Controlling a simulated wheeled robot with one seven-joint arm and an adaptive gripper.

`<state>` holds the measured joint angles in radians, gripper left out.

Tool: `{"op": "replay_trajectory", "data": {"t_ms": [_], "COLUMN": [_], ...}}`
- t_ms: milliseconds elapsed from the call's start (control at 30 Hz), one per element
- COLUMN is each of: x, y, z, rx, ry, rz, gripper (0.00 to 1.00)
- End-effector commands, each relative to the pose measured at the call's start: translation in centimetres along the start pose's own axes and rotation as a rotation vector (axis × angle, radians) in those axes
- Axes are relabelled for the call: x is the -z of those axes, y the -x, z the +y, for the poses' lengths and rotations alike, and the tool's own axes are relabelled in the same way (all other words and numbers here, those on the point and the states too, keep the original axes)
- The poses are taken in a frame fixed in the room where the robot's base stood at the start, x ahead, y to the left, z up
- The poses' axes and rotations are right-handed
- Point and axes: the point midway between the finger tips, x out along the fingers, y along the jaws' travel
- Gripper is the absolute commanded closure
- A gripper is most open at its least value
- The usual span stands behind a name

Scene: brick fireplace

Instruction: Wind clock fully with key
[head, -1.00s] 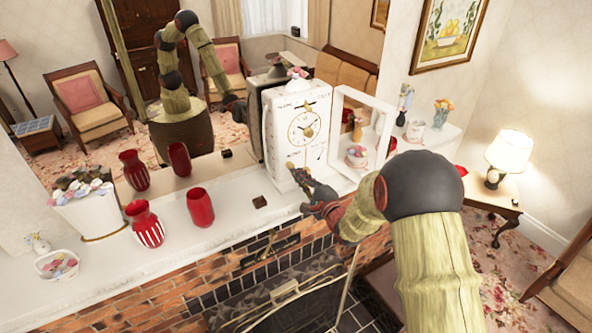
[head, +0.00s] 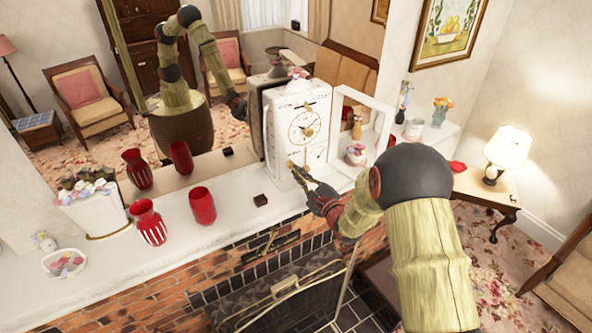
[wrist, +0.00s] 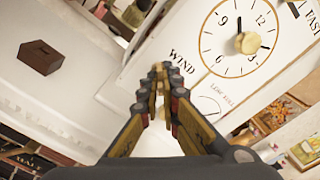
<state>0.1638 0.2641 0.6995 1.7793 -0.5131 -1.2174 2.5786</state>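The white clock (head: 283,128) stands upright on the mantel, its round gold-rimmed dial (head: 309,126) facing me. Its framed door (head: 379,121) is swung open to the right. My gripper (head: 293,165) is at the lower left of the clock front. In the wrist view the fingertips (wrist: 159,76) are close together beside the printed word WIND, over a small gold piece that looks like the key (wrist: 161,90). The fingers largely hide it, and I cannot tell whether it sits in the winding hole. A small gauge (wrist: 208,106) is printed below the dial, partly cut by a finger.
A small dark brown box (head: 260,200) lies on the mantel (head: 235,221) left of the clock. Red vases (head: 201,205) and a white flower planter (head: 93,212) stand farther left. A mirror is behind. A lamp table (head: 487,190) is at right.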

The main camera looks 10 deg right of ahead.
Motion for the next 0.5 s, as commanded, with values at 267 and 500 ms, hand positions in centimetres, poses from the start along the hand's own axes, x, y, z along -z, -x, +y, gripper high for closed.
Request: {"op": "replay_trajectory", "data": {"t_ms": [267,500], "x": [-0.56,-0.51], "y": [-0.33,-0.42], "z": [-0.71,-0.94], "rx": [0.009,0.008], "ry": [-0.047,-0.321], "rz": [-0.011,-0.011], "gripper": [1.0,1.0]}}
